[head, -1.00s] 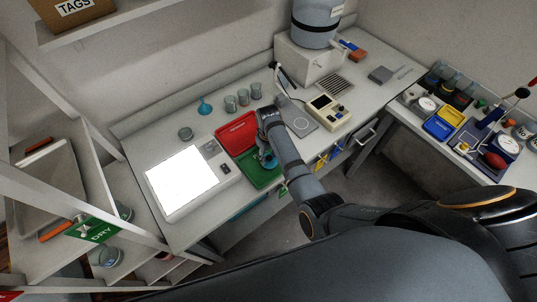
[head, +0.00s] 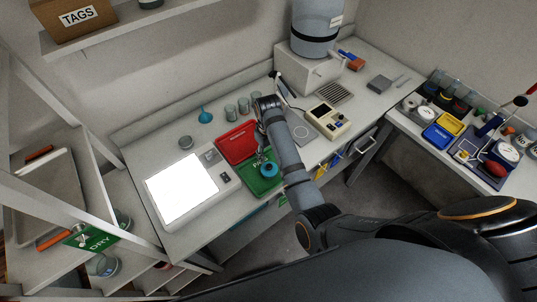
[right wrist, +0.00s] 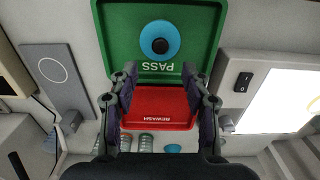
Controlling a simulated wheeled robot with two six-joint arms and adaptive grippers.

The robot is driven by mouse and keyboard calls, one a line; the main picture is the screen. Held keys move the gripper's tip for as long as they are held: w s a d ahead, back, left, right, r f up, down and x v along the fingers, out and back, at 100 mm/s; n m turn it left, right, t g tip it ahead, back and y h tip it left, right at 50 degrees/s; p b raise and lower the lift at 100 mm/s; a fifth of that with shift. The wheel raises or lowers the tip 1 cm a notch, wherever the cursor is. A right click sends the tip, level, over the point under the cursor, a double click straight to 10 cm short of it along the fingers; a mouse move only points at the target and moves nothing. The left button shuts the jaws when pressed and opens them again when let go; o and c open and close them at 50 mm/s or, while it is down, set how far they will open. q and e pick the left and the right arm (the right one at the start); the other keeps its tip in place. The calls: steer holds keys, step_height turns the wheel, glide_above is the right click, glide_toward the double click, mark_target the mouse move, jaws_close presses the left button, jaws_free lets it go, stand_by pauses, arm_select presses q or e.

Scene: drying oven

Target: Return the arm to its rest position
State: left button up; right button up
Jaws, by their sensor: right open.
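My right arm reaches over the bench in the head view. Its gripper (head: 262,150) points down near the red and green trays. In the right wrist view the right gripper (right wrist: 160,82) has its two fingers spread apart, with nothing between them. A round blue piece with a dark centre (head: 269,170) lies in the green PASS tray (head: 262,188), clear of the fingers. The blue piece also shows in the wrist view (right wrist: 160,40). My left gripper is not in view.
The red REWASH tray (head: 234,146) adjoins the green tray. A lit white panel (head: 182,187) lies left of them. Glass beakers (head: 230,111) and a blue funnel (head: 205,113) stand behind. A beige device (head: 328,118) sits to the right. A rack with a DRY sign (head: 92,241) is at left.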

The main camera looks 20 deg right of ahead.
stand_by(0.5)
steer(key=s+d+r+m+t, duration=0.2)
steer(key=s+d, duration=0.3)
steer(key=s, duration=0.5)
steer(key=s+d+r+m+t, duration=0.1)
steer(key=s+d+r, duration=0.3)
steer(key=s, duration=0.6)
steer(key=s+d+f+h+b, duration=0.1)
steer(key=d+f+b, duration=0.15)
steer(key=f, duration=1.35)
steer(key=s+d+f+b, duration=0.1)
steer(key=f+b, duration=0.2)
steer(key=f, duration=1.2)
steer(key=s+f+g+b, duration=0.1)
steer(key=s+f+b, duration=0.1)
steer(key=s+f, duration=0.7)
steer(key=s+f+b, duration=0.3)
steer(key=s+f, duration=0.7)
steer(key=f, duration=0.4)
steer(key=shift+d+f+m+g, duration=0.2)
steer(key=shift+d+m+g, duration=0.2)
steer(key=shift+d, duration=0.05)
